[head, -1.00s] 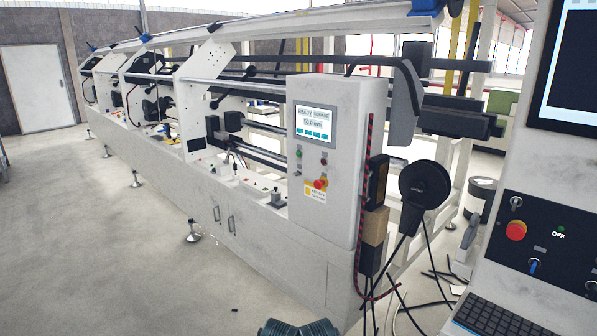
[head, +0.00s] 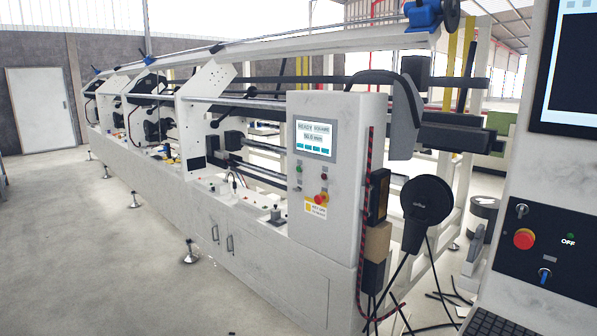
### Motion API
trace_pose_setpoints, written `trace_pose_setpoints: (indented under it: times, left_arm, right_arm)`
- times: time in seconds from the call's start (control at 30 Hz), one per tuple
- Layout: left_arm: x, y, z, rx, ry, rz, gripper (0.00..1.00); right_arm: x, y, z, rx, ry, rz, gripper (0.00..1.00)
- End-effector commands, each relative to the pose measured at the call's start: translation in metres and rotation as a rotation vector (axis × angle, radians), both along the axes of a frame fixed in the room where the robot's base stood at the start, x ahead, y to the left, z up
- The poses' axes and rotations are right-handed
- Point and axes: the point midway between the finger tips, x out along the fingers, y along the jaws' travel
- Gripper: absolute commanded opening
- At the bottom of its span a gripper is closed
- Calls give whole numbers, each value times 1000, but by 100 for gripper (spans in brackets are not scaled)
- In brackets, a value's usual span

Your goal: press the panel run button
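A white control panel box (head: 338,150) stands on the near end of the long white machine. Its lit screen (head: 315,138) reads READY, SQUARE and what looks like 50.0 mm. Below the screen, a small green button (head: 299,162) sits at the left with dark controls under it. A small reddish control (head: 324,177) is at the right, above a red mushroom button (head: 321,199) on yellow. The labels of the small buttons are too small to read, so I cannot tell which is the run button. Neither of my grippers is in view.
A white console at the right has a dark plate (head: 552,268) with a red knob (head: 524,239) and an OFF mark. A black reel (head: 427,200) and loose cables stand between panel and console. Open concrete floor (head: 90,270) lies at the left.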

Motion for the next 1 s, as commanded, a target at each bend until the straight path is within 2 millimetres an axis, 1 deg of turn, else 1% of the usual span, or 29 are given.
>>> trace_pose_setpoints:
  times: [0.03, 0.1, 0.2, 1.0]
  left_arm:
    - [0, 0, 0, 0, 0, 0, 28]
    - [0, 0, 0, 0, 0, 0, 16]
    - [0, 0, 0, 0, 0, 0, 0]
    - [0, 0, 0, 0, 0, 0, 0]
  right_arm:
    - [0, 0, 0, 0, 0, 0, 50]
    - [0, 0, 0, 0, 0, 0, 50]
    - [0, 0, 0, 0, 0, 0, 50]
    - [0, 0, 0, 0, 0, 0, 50]
